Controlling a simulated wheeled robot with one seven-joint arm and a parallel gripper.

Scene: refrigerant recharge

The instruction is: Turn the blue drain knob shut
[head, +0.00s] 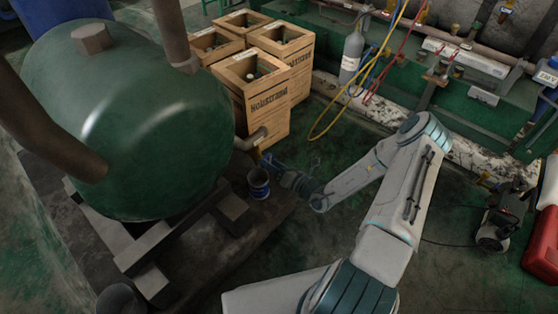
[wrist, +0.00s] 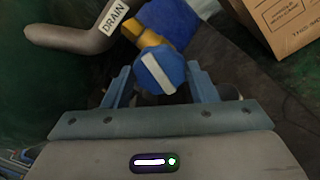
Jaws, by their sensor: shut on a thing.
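The blue drain knob (wrist: 160,72) has a white bar across its face. The bar is tilted, running from upper left to lower right in the wrist view. My gripper (wrist: 160,78) has one finger on each side of the knob and is shut on it. The knob sits on a brass valve (wrist: 148,40) at the end of a grey pipe (wrist: 70,38) labelled DRAIN. In the head view my gripper (head: 275,166) is at the pipe's end, low beside the green tank (head: 130,120). The knob is too small there to read its angle.
A blue can (head: 258,184) stands below the valve. Wooden crates (head: 262,100) stand close behind the pipe. A grey cylinder (head: 351,55) and coloured hoses are at the back. The floor right of my arm is mostly clear up to a small pump (head: 494,225).

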